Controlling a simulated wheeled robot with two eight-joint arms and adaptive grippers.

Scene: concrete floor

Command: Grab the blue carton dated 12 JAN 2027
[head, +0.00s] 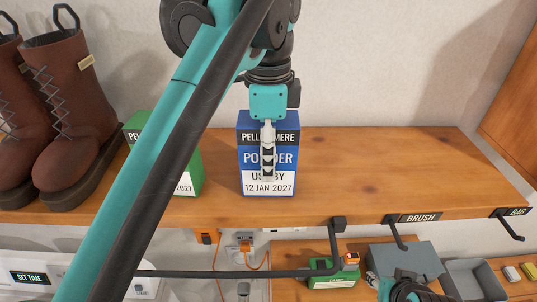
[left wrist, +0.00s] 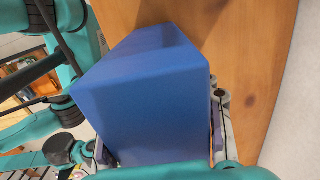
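The blue carton (head: 286,155) stands upright on the wooden shelf in the head view. Its label reads 12 JAN 2027, and part of the lettering is hidden by a finger. My left gripper (head: 268,150) comes down from above, with one finger in front of the label face. The other finger is hidden there. In the left wrist view the blue carton (left wrist: 140,95) fills the middle, with fingers of my left gripper (left wrist: 160,135) on either side. I cannot tell whether both press on it. Only dark and teal parts of my right arm show at the lower edge; its fingers do not.
A green carton (head: 190,175) stands left of the blue one, partly behind my left arm. Brown boots (head: 75,100) stand farther left. The shelf (head: 400,165) is clear to the right. Hooks with BRUSH (head: 420,218) and BAG (head: 517,212) labels hang below its edge.

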